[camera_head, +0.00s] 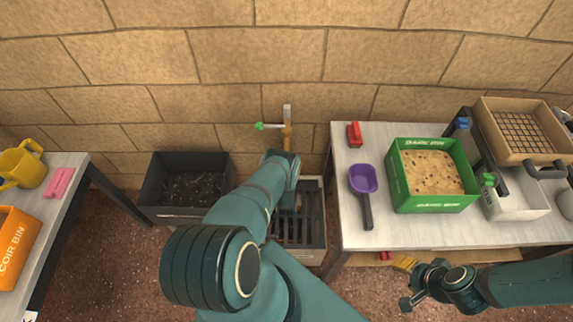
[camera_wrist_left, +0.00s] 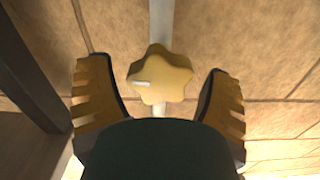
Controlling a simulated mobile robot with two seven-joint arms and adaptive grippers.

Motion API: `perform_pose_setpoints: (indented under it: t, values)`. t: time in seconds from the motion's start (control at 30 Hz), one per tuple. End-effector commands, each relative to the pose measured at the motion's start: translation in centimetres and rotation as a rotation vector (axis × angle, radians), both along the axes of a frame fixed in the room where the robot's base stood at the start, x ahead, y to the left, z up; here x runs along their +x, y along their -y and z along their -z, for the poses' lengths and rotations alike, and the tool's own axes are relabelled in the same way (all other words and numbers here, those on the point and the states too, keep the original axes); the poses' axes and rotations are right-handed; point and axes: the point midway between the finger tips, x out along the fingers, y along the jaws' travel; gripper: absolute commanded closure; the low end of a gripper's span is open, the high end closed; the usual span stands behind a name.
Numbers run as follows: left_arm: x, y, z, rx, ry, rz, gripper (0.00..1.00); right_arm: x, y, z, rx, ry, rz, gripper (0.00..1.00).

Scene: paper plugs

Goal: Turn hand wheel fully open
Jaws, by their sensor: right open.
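The hand wheel (camera_wrist_left: 160,76) is a yellow, star-shaped knob with a pale mark on its left side, in front of a grey vertical pipe (camera_wrist_left: 161,20) in the left wrist view. My left gripper (camera_wrist_left: 155,88) is open, with one yellow ribbed finger on each side of the wheel and a visible gap to both. In the head view my left arm reaches to the pipe (camera_head: 287,111) at the wall and mostly hides the wheel. My right gripper (camera_head: 405,283) is open and empty, low at the right, in front of the right table.
A green knob (camera_head: 259,126) sticks out left of the pipe. A black bin (camera_head: 186,213) and a grated basin (camera_head: 312,254) stand below. The right table (camera_head: 346,236) holds a purple scoop (camera_head: 364,180) and a green bin (camera_head: 437,206). The left table (camera_head: 50,208) holds a yellow can (camera_head: 24,167).

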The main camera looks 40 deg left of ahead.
Motion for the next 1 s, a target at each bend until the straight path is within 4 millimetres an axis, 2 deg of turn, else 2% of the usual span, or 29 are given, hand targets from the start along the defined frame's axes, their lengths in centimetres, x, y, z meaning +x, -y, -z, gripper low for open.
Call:
perform_pose_setpoints:
  t: [0.63,1.0]
  values:
    - [-0.1,0.1,0.0,0.002,-0.001,0.000,0.08,0.0,0.0,-0.1,0.000,0.000,0.000,0.53]
    - [-1.7,1.4,-0.1,0.000,-0.003,0.001,0.08,0.0,0.0,-1.0,0.000,0.000,0.000,0.53]
